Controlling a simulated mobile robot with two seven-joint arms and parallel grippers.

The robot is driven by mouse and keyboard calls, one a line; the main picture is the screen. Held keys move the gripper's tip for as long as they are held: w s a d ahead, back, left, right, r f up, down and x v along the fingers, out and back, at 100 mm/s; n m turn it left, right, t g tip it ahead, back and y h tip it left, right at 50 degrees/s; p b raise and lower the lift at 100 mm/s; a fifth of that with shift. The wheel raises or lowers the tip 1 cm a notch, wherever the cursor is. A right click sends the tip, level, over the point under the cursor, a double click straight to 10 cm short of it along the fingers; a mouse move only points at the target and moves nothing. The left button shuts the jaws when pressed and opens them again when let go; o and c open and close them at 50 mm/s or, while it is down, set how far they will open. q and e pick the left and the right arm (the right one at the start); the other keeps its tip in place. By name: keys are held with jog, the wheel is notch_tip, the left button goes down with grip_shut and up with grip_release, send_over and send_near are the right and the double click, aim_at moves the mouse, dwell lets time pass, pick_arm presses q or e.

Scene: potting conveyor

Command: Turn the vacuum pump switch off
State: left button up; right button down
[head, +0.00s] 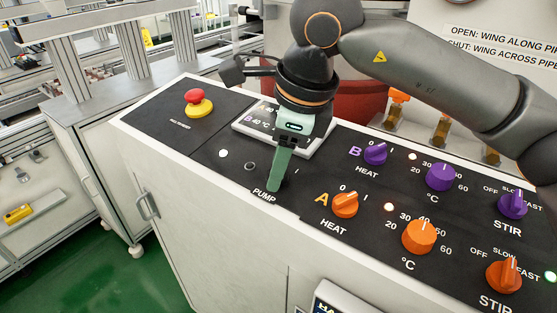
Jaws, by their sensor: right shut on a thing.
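My right gripper (275,185) reaches down from above to the black control panel (215,131), just above the PUMP label (264,196). Its green finger points down and covers the spot over that label. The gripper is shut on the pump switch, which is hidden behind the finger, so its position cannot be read. A dark round lamp (250,166) and a small white lamp (222,153) sit left of the finger. My left gripper is not in view.
A red emergency button (194,97) on a yellow base is at the panel's far left. A display (318,137) stands behind my gripper. Purple HEAT B (375,153) and orange HEAT A (345,204) knobs are close on the right. Temperature and STIR knobs lie farther right.

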jog(key=shift+n, duration=0.4)
jog(key=shift+c, duration=2.1)
grip_release()
jog(key=shift+r, duration=0.1)
jog(key=v, duration=1.2)
jog(key=shift+r+p, duration=0.15)
jog(key=shift+p, duration=0.15)
